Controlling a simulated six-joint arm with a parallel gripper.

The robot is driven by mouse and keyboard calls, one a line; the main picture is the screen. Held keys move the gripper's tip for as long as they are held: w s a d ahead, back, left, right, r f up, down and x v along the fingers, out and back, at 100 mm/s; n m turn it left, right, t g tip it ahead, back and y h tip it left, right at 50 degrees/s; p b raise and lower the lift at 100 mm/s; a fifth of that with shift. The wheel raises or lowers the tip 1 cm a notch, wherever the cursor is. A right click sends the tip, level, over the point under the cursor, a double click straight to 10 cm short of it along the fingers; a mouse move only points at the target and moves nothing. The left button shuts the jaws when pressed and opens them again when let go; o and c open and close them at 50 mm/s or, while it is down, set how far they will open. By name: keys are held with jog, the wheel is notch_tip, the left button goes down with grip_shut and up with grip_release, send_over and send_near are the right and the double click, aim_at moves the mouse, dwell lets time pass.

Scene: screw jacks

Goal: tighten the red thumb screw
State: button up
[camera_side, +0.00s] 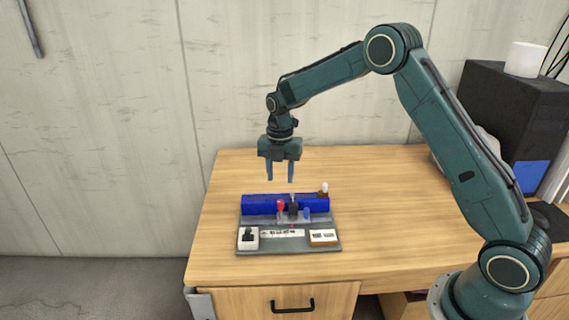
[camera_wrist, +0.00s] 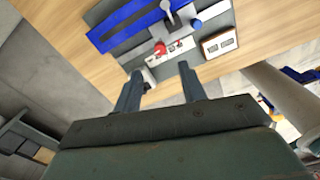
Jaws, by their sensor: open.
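The red thumb screw (camera_side: 281,205) stands on a small fixture on the desk, in front of a long blue block. It also shows in the wrist view (camera_wrist: 160,48), at the top centre. My gripper (camera_side: 281,180) hangs above the fixture with its fingers pointing down, open and empty. In the wrist view my gripper (camera_wrist: 160,84) shows its two fingers apart, with the red screw beyond the gap between them. My gripper does not touch the screw. A dark post stands just right of the screw, and a blue knob (camera_side: 306,212) sits further right.
The blue block (camera_side: 262,204) runs along the back of the grey base plate (camera_side: 290,248). A white-faced box with a black switch (camera_side: 248,238) is at front left, and a framed panel (camera_side: 323,237) at front right. The wooden desk (camera_side: 375,200) is clear around the fixture.

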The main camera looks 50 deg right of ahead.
aim_at(280, 202)
notch_tip(280, 202, down, 9)
dwell(0.5)
grip_shut()
